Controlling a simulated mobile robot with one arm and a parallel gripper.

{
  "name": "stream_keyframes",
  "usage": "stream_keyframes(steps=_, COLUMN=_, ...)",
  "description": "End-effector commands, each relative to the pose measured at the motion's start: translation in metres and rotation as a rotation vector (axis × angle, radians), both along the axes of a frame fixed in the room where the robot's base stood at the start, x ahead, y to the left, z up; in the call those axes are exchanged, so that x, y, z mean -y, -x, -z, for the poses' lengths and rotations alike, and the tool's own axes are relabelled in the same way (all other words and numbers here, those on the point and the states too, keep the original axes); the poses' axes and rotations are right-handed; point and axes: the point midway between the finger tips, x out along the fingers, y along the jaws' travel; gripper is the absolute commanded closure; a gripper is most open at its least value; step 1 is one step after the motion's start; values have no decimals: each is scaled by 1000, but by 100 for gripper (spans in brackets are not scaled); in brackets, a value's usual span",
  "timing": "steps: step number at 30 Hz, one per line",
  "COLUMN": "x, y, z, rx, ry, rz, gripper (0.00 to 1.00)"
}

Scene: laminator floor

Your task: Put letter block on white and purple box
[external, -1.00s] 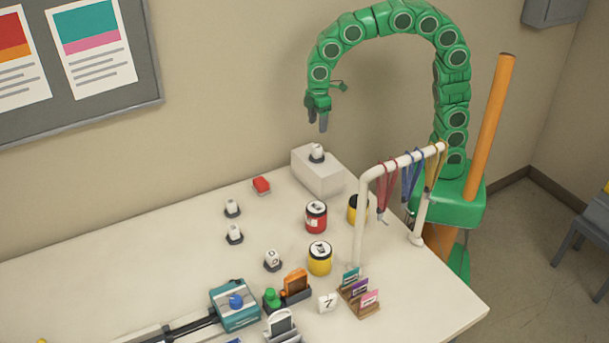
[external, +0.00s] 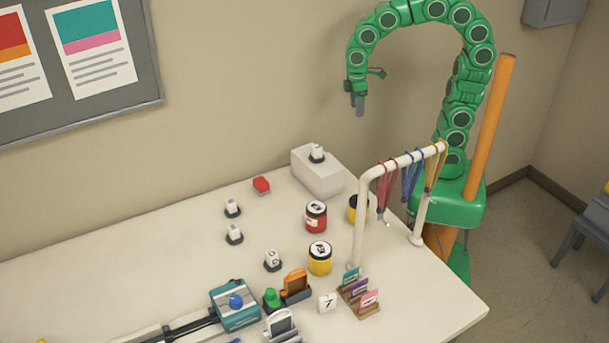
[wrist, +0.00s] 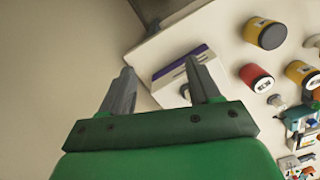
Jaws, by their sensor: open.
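The white box (external: 322,178) stands at the back right of the table; the wrist view shows a purple stripe on the box (wrist: 172,70). A small white block on a dark base (external: 317,153) sits upright on top of it, apart from my gripper. Its marking is too small to read; in the wrist view it is partly hidden by a finger. Similar white blocks on dark bases stand on the table, one with dark marks (external: 272,260). My gripper (external: 360,106) is open and empty, in the air above and right of the box.
Red (external: 316,217) and yellow (external: 320,258) jars stand in front of the box. A white rack with hanging lanyards (external: 400,163) rises at the right. The table's left back area is clear.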

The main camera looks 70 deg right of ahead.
Motion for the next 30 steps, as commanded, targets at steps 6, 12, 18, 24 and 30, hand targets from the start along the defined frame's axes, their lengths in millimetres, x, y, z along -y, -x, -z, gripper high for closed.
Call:
stream_keyframes(steps=6, x=36, y=61, z=5, rx=-25, ry=9, rz=151, gripper=38)
stream_keyframes(steps=12, x=59, y=117, z=16, rx=-51, ry=19, rz=281, gripper=38)
stream_keyframes(steps=18, x=73, y=162, z=28, rx=-69, ry=32, rz=385, gripper=38)
stream_keyframes(steps=24, x=77, y=180, z=34, rx=-78, ry=36, rz=427, gripper=38)
stream_keyframes(steps=30, x=77, y=182, z=34, rx=-79, ry=37, rz=430, gripper=38)
